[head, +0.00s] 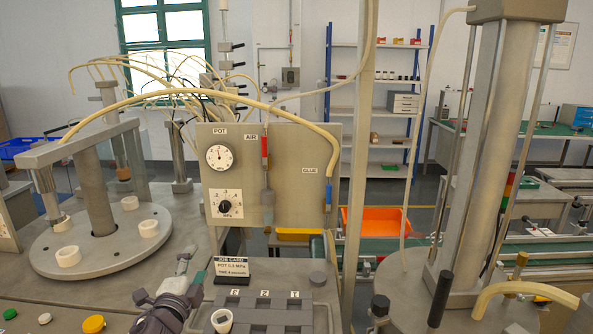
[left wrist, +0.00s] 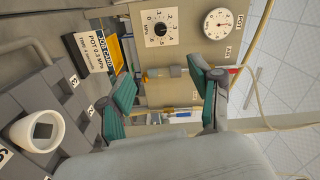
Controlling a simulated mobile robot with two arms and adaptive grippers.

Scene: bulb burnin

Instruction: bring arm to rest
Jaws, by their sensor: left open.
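My left gripper (head: 191,272) is in the lower middle of the head view, in front of the panel and left of the job card (head: 232,267). In the left wrist view its two teal-padded fingers (left wrist: 160,78) stand wide apart with nothing between them. The control panel (head: 275,205) with the POT gauge, dial and AIR and GLUE lines lies beyond the fingers. A white cup-like ring (head: 222,320) sits at the left of the grey rack (head: 268,312), close beside the gripper; it also shows in the left wrist view (left wrist: 38,130). My right gripper is not in view.
A round turntable (head: 110,255) with white rings stands at left. A tall grey column (head: 490,140) and black lever (head: 440,300) stand at right. Green (head: 55,327) and yellow (head: 94,324) buttons are at front left. An orange bin (head: 373,220) is behind the panel.

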